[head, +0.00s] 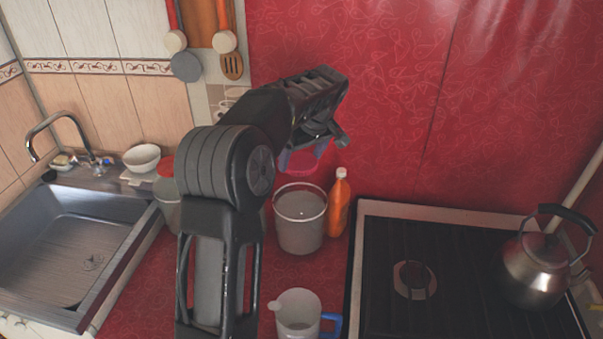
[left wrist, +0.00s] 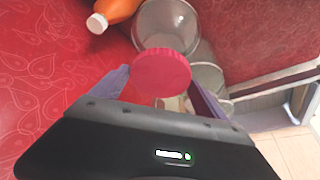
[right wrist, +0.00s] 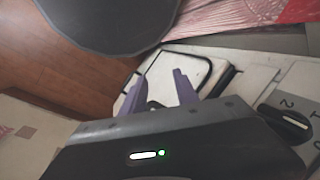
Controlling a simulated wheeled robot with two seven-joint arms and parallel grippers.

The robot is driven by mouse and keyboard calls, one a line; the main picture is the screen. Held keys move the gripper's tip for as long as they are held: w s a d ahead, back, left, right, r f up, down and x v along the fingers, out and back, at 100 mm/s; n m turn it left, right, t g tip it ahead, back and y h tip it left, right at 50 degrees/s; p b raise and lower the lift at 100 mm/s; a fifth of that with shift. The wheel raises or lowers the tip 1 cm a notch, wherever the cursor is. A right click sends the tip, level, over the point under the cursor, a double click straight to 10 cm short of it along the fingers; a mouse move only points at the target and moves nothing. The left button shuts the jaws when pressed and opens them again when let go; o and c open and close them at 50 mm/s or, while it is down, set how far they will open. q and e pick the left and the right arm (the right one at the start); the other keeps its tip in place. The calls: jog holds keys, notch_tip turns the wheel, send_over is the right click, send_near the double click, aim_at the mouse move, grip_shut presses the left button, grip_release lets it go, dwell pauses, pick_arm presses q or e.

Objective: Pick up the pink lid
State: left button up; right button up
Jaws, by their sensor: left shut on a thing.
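The round pink lid (left wrist: 162,72) sits between the fingers of my left gripper (left wrist: 160,88), which is shut on it. In the head view the lid (head: 302,165) shows beneath my left gripper (head: 312,150), raised above the counter, behind and above an open clear container (head: 300,222). In the left wrist view a clear container (left wrist: 165,25) is beyond the lid. My right gripper (right wrist: 160,92) shows only in the right wrist view, open, with nothing between its fingers.
An orange bottle (head: 339,205) stands right of the container, and a measuring jug (head: 298,315) in front. The stove (head: 390,260) with a kettle (head: 535,265) is at right. The sink (head: 75,245) and a red-topped jar (head: 166,190) are at left.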

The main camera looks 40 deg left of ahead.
aim_at(302, 162)
pick_arm(q)
notch_tip(302, 162, up, 4)
jog(key=shift+r, duration=0.1)
dwell(0.7)
jog(key=shift+r+p, duration=1.2)
jog(key=shift+r, duration=0.25)
